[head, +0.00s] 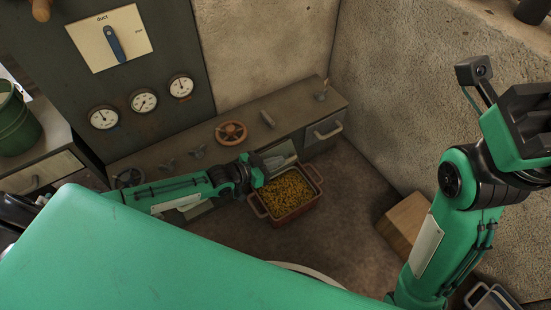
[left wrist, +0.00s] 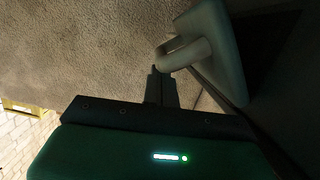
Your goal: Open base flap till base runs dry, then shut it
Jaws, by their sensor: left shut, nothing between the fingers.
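My left gripper (head: 272,163) is shut and empty at the front of the low bench, just above the back rim of a red bin. In the left wrist view its fingertips (left wrist: 161,75) are close to the rounded handle (left wrist: 187,52) of a pale flap (left wrist: 211,28); I cannot tell whether they touch. Dark space lies to the flap's right there. In the head view a pale panel (head: 285,149), probably this flap, shows partly behind the gripper; how far it is open is unclear. My right gripper (head: 520,115) is raised at the far right; its fingers are unclear.
The red bin (head: 312,203) on the floor holds yellow grainy material (head: 288,193). A second handled panel (head: 324,131) is on the bench front to the right. An orange handwheel (head: 231,133) is on the bench. A wooden box (head: 402,222) stands by the right wall.

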